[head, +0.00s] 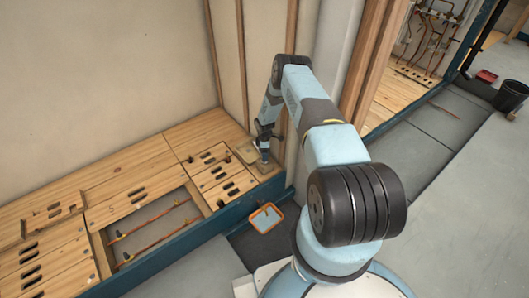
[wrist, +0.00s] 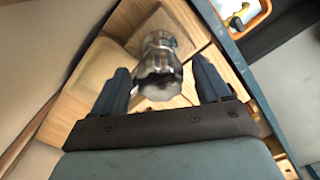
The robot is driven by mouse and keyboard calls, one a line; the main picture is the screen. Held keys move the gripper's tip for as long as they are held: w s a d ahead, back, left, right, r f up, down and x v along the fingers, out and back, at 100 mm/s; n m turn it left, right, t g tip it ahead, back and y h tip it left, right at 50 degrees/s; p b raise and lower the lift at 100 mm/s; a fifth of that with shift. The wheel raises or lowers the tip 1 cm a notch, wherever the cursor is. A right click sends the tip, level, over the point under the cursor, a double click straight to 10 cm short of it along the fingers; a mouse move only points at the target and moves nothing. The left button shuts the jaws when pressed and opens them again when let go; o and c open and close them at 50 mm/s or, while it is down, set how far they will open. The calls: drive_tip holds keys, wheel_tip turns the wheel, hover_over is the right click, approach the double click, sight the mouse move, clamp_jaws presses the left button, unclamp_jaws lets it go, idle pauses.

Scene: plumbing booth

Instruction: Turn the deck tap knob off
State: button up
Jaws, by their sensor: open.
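The deck tap knob (wrist: 160,78) is a shiny chrome fluted knob in the wrist view, on top of a metal tap body that stands on the wooden deck. My gripper (wrist: 163,80) is open, with one dark finger on each side of the knob. Gaps show between the fingers and the knob, and I cannot see them touching. In the head view my gripper (head: 264,140) points down over the deck's far right corner, and the tap's metal base (head: 263,167) shows just below it. The knob itself is mostly hidden there by the gripper.
The wooden deck (head: 120,182) has slotted panels and an open bay with copper pipes (head: 150,228). A blue edge beam (head: 180,247) runs along its front. An orange-rimmed tray (head: 265,218) is on the floor beside it. A wall and wooden studs (head: 240,50) stand close behind the tap.

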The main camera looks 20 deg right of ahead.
drive_tip(key=shift+c, duration=0.4)
drive_tip(key=c, duration=0.9)
